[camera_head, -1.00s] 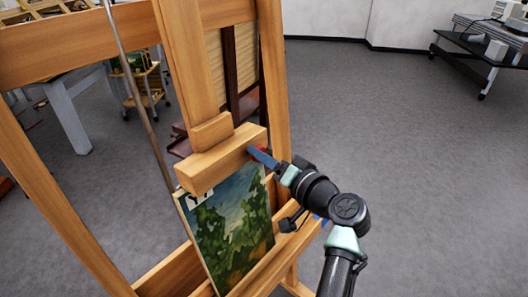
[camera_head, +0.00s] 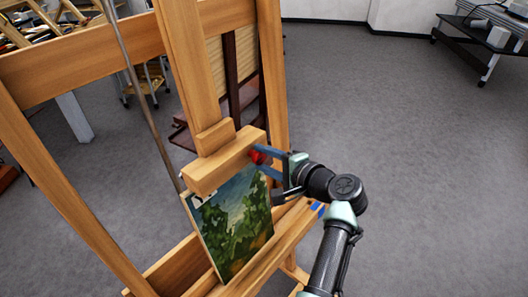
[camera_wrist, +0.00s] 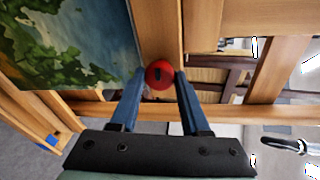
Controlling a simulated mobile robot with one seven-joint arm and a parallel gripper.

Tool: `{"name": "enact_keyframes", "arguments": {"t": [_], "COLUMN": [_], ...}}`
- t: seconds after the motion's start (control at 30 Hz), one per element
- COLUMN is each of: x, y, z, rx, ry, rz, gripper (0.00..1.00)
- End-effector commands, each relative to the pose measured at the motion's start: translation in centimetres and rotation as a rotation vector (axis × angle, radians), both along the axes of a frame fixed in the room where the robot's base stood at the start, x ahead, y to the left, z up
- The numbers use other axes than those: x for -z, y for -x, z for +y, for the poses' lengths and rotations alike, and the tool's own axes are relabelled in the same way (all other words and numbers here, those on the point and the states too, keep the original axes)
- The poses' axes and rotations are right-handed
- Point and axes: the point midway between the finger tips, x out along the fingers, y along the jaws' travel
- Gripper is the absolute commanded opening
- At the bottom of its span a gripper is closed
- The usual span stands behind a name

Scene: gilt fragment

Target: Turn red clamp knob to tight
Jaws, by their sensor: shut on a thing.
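The red clamp knob (camera_head: 256,156) sits on the right end of the wooden clamp block (camera_head: 222,165) of the easel. In the wrist view the round red knob (camera_wrist: 159,75) has a small dark mark on its face. My gripper (camera_head: 262,159) reaches it from the right, its two blue fingers one above the other. In the wrist view my gripper (camera_wrist: 160,73) is shut on the knob, one finger on each side. The knob's tight setting cannot be read.
A green landscape painting (camera_head: 232,228) stands under the clamp block on the easel ledge (camera_head: 262,252). A thin metal rod (camera_head: 140,90) runs to the left of the easel mast. Open grey floor (camera_head: 430,170) lies to the right.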

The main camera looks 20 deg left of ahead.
Motion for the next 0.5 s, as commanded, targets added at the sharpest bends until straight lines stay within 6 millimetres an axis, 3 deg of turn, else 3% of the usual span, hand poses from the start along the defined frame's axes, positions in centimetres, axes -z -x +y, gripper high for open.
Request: {"name": "enact_keyframes", "arguments": {"t": [0.5], "x": [-0.07], "y": [-0.11], "z": [-0.03], "rx": [0.067], "ry": [-0.165], "rz": [0.463], "gripper": [0.00]}}
